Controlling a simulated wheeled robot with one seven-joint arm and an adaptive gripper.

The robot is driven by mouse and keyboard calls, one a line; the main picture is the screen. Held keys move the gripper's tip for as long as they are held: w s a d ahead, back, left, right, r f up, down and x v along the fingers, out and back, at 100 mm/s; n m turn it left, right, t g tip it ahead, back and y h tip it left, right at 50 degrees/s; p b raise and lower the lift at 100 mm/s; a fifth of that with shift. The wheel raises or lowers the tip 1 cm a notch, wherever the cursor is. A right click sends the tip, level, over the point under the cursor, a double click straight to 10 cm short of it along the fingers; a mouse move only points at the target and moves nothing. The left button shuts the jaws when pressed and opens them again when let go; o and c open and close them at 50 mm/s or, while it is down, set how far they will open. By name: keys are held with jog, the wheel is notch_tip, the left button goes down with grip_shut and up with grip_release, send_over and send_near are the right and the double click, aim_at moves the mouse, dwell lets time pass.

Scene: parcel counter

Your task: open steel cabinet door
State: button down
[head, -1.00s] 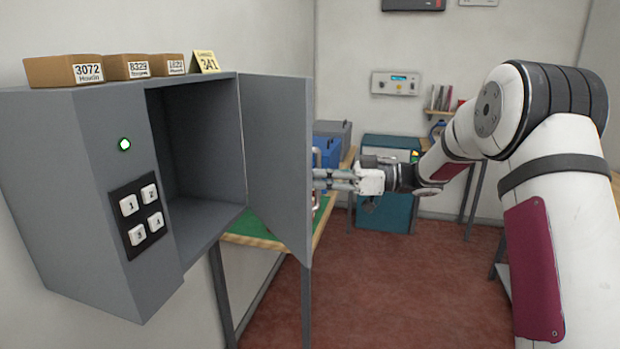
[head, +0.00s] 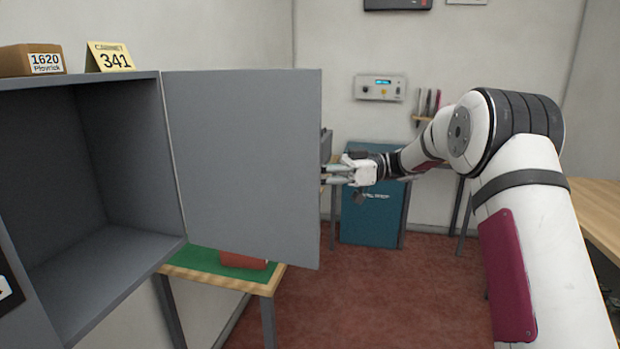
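The grey steel cabinet (head: 118,245) is on the left wall, and its visible compartment is empty. Its door (head: 245,165) stands wide open, hinged at the compartment's right edge, with its inner face toward me. My gripper (head: 328,175) is at the door's free edge, on the right. The fingertips are partly hidden behind the door, so I cannot tell whether they touch it or hold a handle. The outer face of the door is out of sight.
A green-topped table (head: 205,262) is below the door. A teal cabinet (head: 372,215) stands at the back. Red floor (head: 370,300) is clear in the middle.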

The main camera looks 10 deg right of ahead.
jog(key=shift+w, duration=0.2)
jog(key=c, duration=1.7)
grip_release()
jog(key=shift+o, duration=0.2)
jog(key=w+d, duration=0.1)
jog(key=d, duration=1.1)
jog(key=shift+r, duration=0.1)
